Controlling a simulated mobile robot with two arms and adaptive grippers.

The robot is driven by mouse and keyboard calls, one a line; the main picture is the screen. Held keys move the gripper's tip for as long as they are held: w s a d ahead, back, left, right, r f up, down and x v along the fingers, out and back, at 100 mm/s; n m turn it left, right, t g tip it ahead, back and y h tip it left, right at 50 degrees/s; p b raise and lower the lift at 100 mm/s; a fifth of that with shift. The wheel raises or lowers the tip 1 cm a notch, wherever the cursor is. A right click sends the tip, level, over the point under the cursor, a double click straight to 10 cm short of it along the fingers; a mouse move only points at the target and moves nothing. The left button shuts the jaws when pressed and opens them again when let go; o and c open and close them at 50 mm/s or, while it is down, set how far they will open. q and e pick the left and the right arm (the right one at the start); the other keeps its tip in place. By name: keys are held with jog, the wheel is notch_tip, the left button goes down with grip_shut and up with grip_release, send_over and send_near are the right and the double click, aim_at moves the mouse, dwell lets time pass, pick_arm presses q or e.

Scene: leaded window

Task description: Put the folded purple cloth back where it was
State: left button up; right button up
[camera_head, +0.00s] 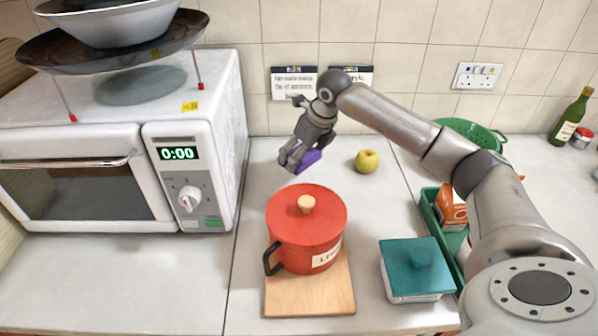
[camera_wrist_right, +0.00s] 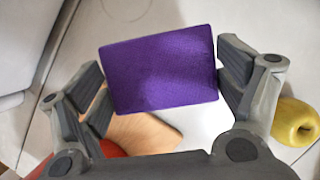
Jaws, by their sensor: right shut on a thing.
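The folded purple cloth (camera_head: 309,158) is a flat rectangular pad, held in the air behind the red pot. It also shows in the right wrist view (camera_wrist_right: 160,70), spanning the space between the two finger pads. My right gripper (camera_head: 292,160) is shut on it and points down above the counter, left of the yellow apple. The spot where the cloth lay before cannot be told from these frames. My left gripper is not in view.
A lidded red pot (camera_head: 305,230) stands on a wooden board (camera_head: 310,300) in front of the cloth. A microwave (camera_head: 90,170) is on the left, a yellow apple (camera_head: 367,161) to the right. A teal-lidded box (camera_head: 415,268) stands front right.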

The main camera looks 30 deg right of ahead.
aim_at(298, 178)
notch_tip(298, 178, down, 2)
jog(key=shift+d+f, duration=0.1)
notch_tip(298, 178, down, 4)
jog(key=shift+r+p, duration=0.1)
jog(key=shift+p, duration=0.55)
jog(key=shift+f, duration=0.25)
jog(key=o, duration=0.6)
jog(key=shift+c, duration=0.2)
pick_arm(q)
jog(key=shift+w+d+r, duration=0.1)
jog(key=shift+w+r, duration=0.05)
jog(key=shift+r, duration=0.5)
pick_arm(e)
jog(key=shift+o, duration=1)
